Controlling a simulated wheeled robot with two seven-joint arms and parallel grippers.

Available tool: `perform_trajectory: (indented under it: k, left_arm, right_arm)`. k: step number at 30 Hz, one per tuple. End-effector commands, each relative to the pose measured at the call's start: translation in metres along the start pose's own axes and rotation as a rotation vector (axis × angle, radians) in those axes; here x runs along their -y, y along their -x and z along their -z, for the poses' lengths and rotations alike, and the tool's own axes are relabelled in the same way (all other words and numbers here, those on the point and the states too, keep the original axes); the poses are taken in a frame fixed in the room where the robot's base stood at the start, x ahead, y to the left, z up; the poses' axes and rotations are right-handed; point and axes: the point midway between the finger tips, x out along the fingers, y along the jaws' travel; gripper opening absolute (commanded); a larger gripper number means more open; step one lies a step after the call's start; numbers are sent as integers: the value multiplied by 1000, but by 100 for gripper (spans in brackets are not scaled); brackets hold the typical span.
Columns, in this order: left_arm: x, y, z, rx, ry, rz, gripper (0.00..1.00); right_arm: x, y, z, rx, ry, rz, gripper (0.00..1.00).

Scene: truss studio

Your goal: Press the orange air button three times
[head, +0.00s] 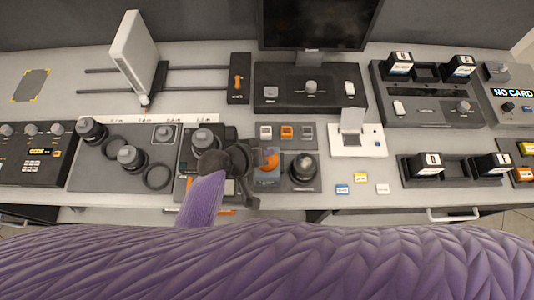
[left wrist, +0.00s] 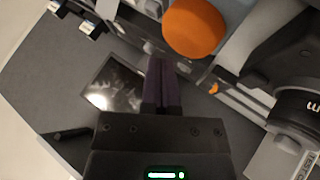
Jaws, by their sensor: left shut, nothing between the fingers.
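The orange air button (head: 267,170) shows in the head view on a dark panel at the front middle of the bench, partly hidden by my left gripper (head: 262,158). In the left wrist view the button is a large round orange cap (left wrist: 195,27), up and to the right of the fingertips. My left gripper (left wrist: 161,75) is shut and empty, with its two dark purple fingers together. The fingertips look close to the cap, but I cannot tell whether they touch it. My right gripper is not in view.
A round black knob (head: 303,168) stands just right of the button. Three small square buttons (head: 287,132) sit behind it. Black cylinders with grey tops (head: 131,157) stand to the left. A white device (head: 354,137) is to the right, and a monitor (head: 318,22) is behind.

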Motion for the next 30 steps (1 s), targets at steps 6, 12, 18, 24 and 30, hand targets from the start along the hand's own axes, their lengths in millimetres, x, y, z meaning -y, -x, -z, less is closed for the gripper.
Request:
perform_trajectory:
  k: [6, 12, 18, 24, 30]
  left_arm:
    - [0, 0, 0, 0, 0, 0, 0]
    - [3, -4, -3, 0, -1, 0, 0]
    - [4, -6, -4, 0, 0, 0, 0]
    - [4, -6, -4, 0, 0, 0, 0]
    - [5, -7, -5, 0, 0, 0, 0]
  right_arm:
    - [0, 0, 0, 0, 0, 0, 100]
    - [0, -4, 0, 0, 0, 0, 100]
    - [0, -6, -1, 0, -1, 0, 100]
    - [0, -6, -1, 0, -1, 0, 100]
    - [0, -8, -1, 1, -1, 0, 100]
